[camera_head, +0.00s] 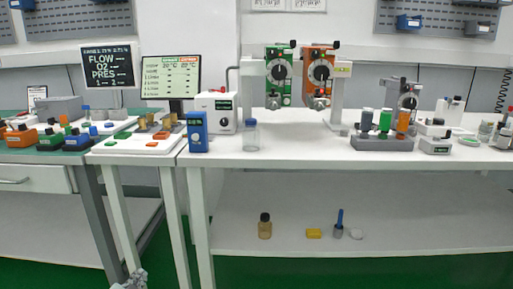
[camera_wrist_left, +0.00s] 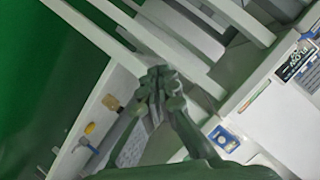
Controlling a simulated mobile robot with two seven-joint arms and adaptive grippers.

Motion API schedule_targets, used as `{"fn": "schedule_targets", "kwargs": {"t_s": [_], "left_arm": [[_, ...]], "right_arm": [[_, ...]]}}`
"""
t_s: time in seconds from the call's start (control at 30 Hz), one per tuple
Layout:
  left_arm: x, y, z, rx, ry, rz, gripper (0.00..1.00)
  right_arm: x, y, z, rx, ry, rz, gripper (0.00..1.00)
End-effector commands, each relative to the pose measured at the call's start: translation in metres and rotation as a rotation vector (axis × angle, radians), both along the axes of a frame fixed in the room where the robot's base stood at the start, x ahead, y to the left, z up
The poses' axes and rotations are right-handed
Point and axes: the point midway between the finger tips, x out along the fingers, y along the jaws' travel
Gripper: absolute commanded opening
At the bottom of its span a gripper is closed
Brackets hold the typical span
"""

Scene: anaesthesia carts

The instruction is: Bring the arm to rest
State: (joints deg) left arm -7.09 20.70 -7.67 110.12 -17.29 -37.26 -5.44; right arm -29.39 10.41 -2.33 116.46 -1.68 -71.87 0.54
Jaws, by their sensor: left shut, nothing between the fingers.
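My left gripper (camera_head: 132,281) shows only as a small grey part at the bottom edge of the head view, in front of the benches and below their tops. In the left wrist view my left gripper (camera_wrist_left: 160,82) is shut with nothing between its fingers. It is apart from the bench and its white legs. The rest of the left arm is outside the head view. My right gripper is in neither view.
The white bench (camera_head: 330,160) carries a blue box (camera_head: 198,132), a clear jar (camera_head: 251,136) and green and orange dial units (camera_head: 318,72). Green floor lies in front.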

Motion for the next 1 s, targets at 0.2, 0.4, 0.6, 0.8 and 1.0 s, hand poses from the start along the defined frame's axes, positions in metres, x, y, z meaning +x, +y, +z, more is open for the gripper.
{"fn": "schedule_targets", "kwargs": {"t_s": [0.2,0.4,0.6,0.8,1.0], "left_arm": [[-0.121,-0.001,-0.122,-0.225,0.402,0.208,0.00],[-0.225,-0.016,-0.182,-0.357,0.692,0.351,0.00],[-0.273,-0.025,-0.200,-0.408,0.821,0.415,0.00],[-0.278,-0.025,-0.201,-0.411,0.833,0.420,0.00],[-0.277,-0.025,-0.201,-0.410,0.831,0.419,0.00]], "right_arm": [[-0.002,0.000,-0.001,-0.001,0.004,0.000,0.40],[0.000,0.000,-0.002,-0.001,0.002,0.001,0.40],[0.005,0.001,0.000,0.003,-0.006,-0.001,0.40],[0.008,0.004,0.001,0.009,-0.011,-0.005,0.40],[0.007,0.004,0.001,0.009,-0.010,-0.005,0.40]]}}
